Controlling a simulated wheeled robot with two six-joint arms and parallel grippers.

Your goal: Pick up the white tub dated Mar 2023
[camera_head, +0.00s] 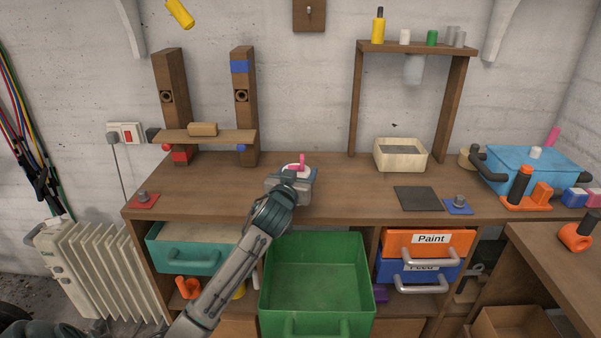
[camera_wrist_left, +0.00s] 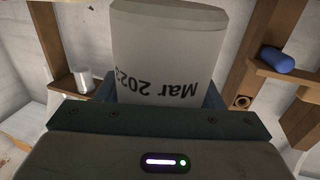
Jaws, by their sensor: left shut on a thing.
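The white tub (camera_wrist_left: 175,35) fills the upper middle of the left wrist view, with dark upside-down lettering that reads "Mar 202" and a last digit cut by the curve of its side. My left gripper (camera_head: 291,181) is shut on it, the fingers on either side. In the head view only a white bit of the tub (camera_head: 289,169) shows past the gripper, above the back middle of the workbench (camera_head: 340,190). A pink upright piece (camera_head: 302,161) shows just there. I cannot tell whether the tub is clear of the bench top. My right gripper is not in view.
A wooden stand with a shelf (camera_head: 225,137) rises at the left, and a taller frame (camera_head: 357,105) at the right. A cream box (camera_head: 400,154), a dark mat (camera_head: 417,199) and a blue bin (camera_head: 535,168) are to the right. An open green drawer (camera_head: 316,262) juts out in front.

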